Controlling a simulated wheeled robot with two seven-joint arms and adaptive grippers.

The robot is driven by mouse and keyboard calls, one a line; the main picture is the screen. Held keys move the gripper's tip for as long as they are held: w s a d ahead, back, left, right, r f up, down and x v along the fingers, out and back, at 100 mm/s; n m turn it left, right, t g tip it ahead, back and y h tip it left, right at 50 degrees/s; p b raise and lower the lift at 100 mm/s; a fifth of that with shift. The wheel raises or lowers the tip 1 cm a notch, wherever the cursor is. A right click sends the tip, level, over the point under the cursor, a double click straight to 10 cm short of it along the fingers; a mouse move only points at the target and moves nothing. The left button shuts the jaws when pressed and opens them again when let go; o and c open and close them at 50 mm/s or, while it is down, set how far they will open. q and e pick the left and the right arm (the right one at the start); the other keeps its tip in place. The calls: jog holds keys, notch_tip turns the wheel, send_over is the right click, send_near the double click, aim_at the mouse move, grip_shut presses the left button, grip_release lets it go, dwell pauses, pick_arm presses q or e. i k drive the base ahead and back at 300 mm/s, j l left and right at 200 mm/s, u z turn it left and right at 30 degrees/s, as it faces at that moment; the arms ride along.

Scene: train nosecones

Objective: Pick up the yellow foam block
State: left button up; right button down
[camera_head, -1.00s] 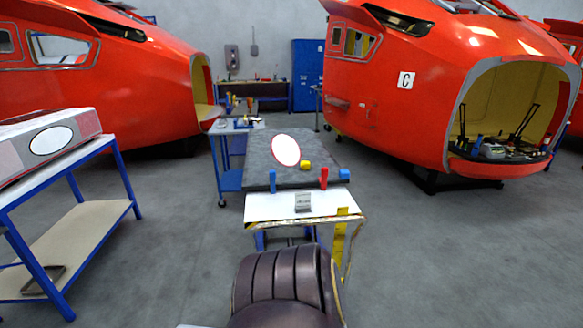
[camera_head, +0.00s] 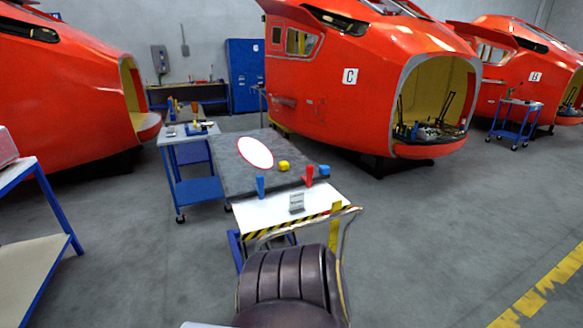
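The yellow foam block (camera_head: 284,166) is a small yellow piece on the dark grey top of the work table (camera_head: 215,172). It lies to the right of a white oval with a red rim (camera_head: 255,152). A red piece (camera_head: 309,176) and a blue block (camera_head: 324,171) are to its right, and an upright blue piece (camera_head: 261,187) is in front on the left. Neither of my grippers is in view.
A blue trolley (camera_head: 197,192) is at the table's left. Red nosecones (camera_head: 345,95) stand behind. Grey floor is free at right.

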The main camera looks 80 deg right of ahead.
aim_at(283, 165)
jog(key=i+z, duration=0.4)
jog(key=i+j+z, duration=0.1)
jog(key=i+z, duration=0.65)
jog(key=i+j+z, duration=0.15)
jog(key=z, duration=0.3)
jog(key=i+j+z, duration=0.1)
jog(key=z, duration=0.35)
jog(key=i+j+z, duration=0.15)
jog(key=z, duration=0.35)
jog(key=i+j+z, duration=0.2)
jog(key=z, duration=0.25)
jog(key=i+j+z, duration=0.1)
jog(key=j+z, duration=0.2)
jog(key=z, duration=0.15)
jog(key=j+z, duration=0.25)
jog(key=z, duration=0.25)
jog(key=j+z, duration=0.3)
jog(key=z, duration=0.15)
jog(key=i, duration=0.15)
